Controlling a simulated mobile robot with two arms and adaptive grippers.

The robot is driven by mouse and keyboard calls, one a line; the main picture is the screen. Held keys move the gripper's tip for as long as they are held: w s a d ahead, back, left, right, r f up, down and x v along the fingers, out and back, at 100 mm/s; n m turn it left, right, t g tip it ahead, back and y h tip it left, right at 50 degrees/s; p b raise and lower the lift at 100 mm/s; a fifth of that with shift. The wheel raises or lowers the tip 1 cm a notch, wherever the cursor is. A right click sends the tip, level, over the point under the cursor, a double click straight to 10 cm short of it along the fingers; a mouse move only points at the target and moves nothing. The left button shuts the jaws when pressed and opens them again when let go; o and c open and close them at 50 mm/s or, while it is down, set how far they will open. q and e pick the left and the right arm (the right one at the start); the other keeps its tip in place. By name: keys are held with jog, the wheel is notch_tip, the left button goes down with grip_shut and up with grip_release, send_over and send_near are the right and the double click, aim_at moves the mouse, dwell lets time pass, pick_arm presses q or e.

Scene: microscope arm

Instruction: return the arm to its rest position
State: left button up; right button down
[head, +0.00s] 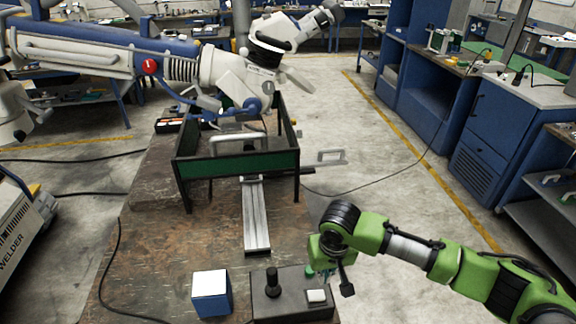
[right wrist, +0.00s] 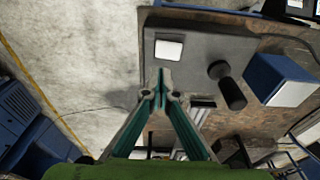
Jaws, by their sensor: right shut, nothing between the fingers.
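A large white and blue jointed arm (head: 205,65) reaches in from the upper left of the head view, over a green-sided frame. A dark control box (head: 290,300) with a black joystick (head: 272,280) and a white square button (head: 316,296) sits at the bench's near end. My right gripper (head: 320,272) is shut and empty, just above the box behind the button. In the right wrist view its fingertips (right wrist: 163,76) point toward the white button (right wrist: 169,50), with the joystick (right wrist: 227,86) to the right. They appear apart from the button. My left gripper is not in view.
A blue box with a white top (head: 211,292) stands left of the control box. A metal rail (head: 256,215) runs along the bench to the green-sided frame (head: 237,165). Open floor (head: 360,170) lies right of the bench, with blue cabinets beyond.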

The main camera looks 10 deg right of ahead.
jog(key=s+a+f+n+t+y, duration=0.1)
jog(key=s+a+n+y, duration=0.25)
jog(key=s+a, duration=0.7)
jog(key=s+d+m+h, duration=0.2)
jog(key=s+d+h, duration=0.1)
jog(key=s+d, duration=1.15)
notch_tip(320, 180, down, 32)
jog(key=d+b, duration=0.2)
jog(key=b, duration=0.4)
jog(key=s+d+f+g+b, duration=0.1)
jog(key=s+f+b, duration=0.2)
jog(key=s+f, duration=0.6)
jog(key=s+d+f+b, duration=0.1)
jog(key=s+f+b, duration=0.1)
jog(key=s+f, duration=0.6)
notch_tip(320, 180, down, 6)
jog(key=shift+s+d+f+g+b, duration=0.1)
jog(key=shift+s+d+g+b, duration=0.2)
jog(key=shift+s+g+b, duration=0.1)
